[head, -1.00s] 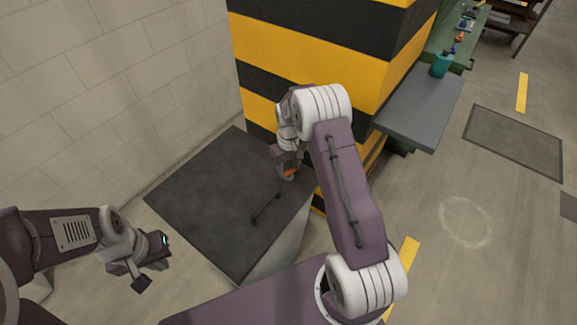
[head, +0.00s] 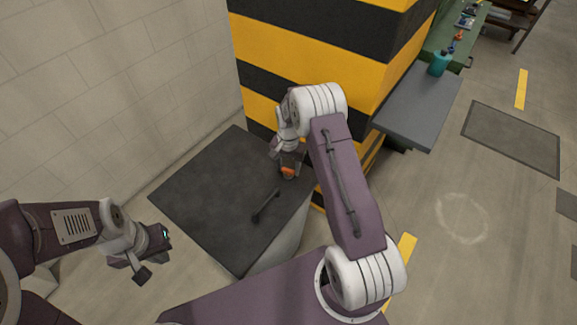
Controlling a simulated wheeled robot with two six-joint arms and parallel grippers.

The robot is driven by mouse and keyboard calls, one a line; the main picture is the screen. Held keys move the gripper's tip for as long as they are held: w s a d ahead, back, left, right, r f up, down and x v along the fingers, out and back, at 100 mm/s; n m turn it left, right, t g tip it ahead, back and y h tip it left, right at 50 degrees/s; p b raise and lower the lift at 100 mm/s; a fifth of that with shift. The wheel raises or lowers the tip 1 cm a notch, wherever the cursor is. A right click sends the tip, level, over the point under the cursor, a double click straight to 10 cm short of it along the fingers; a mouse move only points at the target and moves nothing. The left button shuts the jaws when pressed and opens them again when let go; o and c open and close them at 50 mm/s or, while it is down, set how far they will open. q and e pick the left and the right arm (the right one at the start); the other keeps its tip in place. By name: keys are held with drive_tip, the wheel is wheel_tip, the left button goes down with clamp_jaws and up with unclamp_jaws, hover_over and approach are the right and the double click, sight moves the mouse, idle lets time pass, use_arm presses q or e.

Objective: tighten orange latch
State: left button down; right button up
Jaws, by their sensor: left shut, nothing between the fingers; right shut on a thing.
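The orange latch (head: 288,171) shows as a small orange patch at the right edge of the dark tabletop, close to the striped pillar. My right gripper (head: 287,166) is at the latch and shut on it; its fingers are small and partly hidden by my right wrist and arm. My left gripper (head: 146,266) is shut and empty, held out at the lower left, apart from the table.
The dark table (head: 205,205) is mostly bare, with a black bar-shaped handle (head: 265,206) near its right edge. A yellow and black striped pillar (head: 300,60) stands behind. A grey shelf (head: 415,105) with a teal cup (head: 439,64) is at the right.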

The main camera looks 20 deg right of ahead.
sight(288, 169)
drive_tip(key=shift+m, duration=1.3)
drive_tip(key=o, duration=1.4)
drive_tip(key=shift+c, duration=0.2)
wheel_tip(288, 169, up, 9)
drive_tip(key=shift+a, duration=0.1)
